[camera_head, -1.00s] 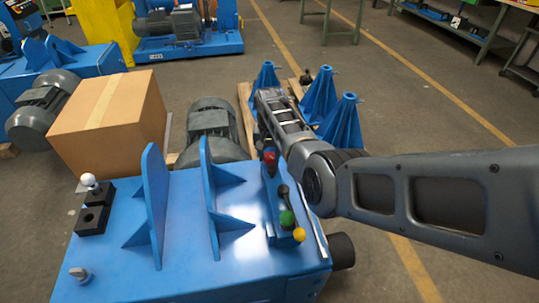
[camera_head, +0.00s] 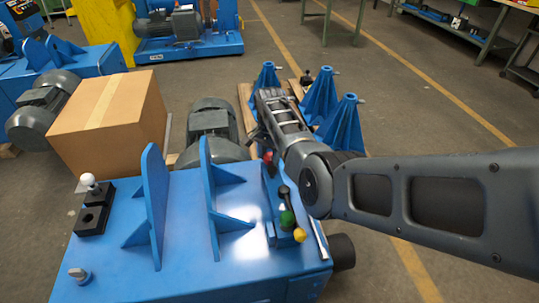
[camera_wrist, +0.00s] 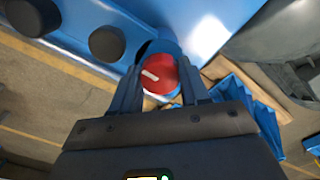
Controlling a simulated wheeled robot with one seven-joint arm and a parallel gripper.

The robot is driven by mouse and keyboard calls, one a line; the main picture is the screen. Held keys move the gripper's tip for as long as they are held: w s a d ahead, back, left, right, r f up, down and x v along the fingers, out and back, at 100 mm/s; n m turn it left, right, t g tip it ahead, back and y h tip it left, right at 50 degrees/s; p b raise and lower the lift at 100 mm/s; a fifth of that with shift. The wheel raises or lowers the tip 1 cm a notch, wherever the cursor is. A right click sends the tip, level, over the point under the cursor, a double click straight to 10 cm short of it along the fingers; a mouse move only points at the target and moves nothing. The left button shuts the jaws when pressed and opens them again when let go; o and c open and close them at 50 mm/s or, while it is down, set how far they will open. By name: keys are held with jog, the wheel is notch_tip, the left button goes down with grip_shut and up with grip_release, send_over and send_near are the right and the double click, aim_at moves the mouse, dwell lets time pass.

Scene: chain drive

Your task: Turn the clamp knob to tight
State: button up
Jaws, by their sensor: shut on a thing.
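The clamp knob (camera_wrist: 160,74) is a round red knob with a white pointer line, set on the side of a blue machine. In the wrist view my gripper (camera_wrist: 160,88) has one finger on each side of the knob and is shut on it. The white line slants up and to the left there. In the head view a small red part of the knob (camera_head: 268,157) shows at the far right corner of the blue bench (camera_head: 180,250). My gripper (camera_head: 262,136) is beside it, partly hidden by my wrist.
Two black round knobs (camera_wrist: 107,43) are near the red one. A lever with a green part (camera_head: 287,218) and a yellow ball (camera_head: 299,235) stand close to my arm. Blue upright brackets (camera_head: 208,190), a motor (camera_head: 212,125) and blue stands (camera_head: 342,125) are around.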

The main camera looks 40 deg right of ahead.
aim_at(270, 156)
jog(key=o, duration=1.1)
jog(key=shift+c, duration=0.2)
jog(key=shift+r, duration=0.1)
jog(key=shift+r, duration=3.85)
